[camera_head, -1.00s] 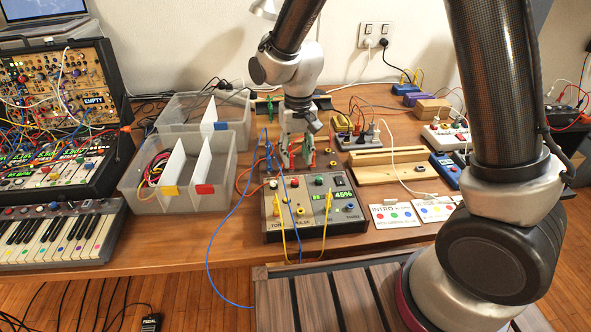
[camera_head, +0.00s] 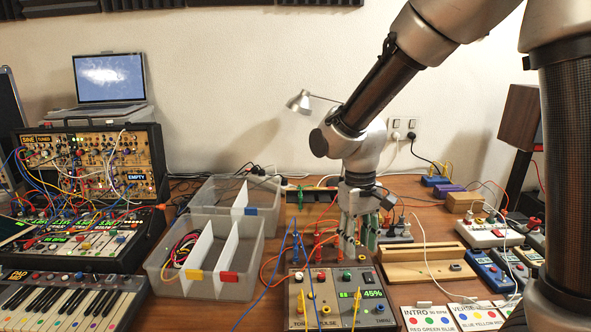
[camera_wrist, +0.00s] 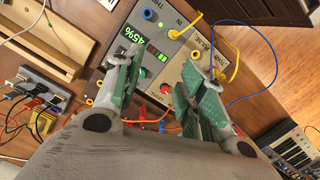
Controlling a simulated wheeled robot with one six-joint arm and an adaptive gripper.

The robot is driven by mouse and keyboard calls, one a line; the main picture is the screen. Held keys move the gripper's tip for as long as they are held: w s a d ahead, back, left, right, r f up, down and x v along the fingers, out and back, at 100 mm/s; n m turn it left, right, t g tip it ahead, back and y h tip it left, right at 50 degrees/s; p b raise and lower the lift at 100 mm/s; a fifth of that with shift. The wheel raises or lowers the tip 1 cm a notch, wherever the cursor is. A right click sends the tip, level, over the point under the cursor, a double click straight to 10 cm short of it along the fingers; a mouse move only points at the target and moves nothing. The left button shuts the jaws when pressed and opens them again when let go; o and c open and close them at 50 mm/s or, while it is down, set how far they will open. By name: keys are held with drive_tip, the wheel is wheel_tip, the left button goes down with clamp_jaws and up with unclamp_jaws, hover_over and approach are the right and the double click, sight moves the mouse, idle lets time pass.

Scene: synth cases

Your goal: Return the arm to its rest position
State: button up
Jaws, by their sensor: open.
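My gripper (camera_head: 358,242) is at the end of my arm, over the back edge of the grey control box (camera_head: 339,308) on the wooden table. Its fingers are apart with nothing between them. In the wrist view my gripper (camera_wrist: 170,75) shows two spread fingers with green pads, pointing at the control box (camera_wrist: 160,55). I cannot tell the exact gap between the fingertips and the box. The arm comes down from the upper right, bent at the wrist.
A divided clear bin (camera_head: 200,275) stands left of the box, with a second bin (camera_head: 215,195) behind it. A wooden stand (camera_head: 420,265) is at the right. Patch cables rise near the gripper. A synthesizer (camera_head: 95,165) stands far left.

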drive_tip(key=s+d+r+m+t, duration=0.2)
drive_tip(key=s+d+r, duration=0.5)
drive_tip(key=d, duration=0.3)
drive_tip(key=s+d+r+m+t, duration=0.2)
drive_tip(key=s+d+r, duration=0.5)
drive_tip(key=d, duration=0.4)
drive_tip(key=shift+r+t, duration=0.65)
drive_tip(key=shift+t, duration=0.15)
idle(0.4)
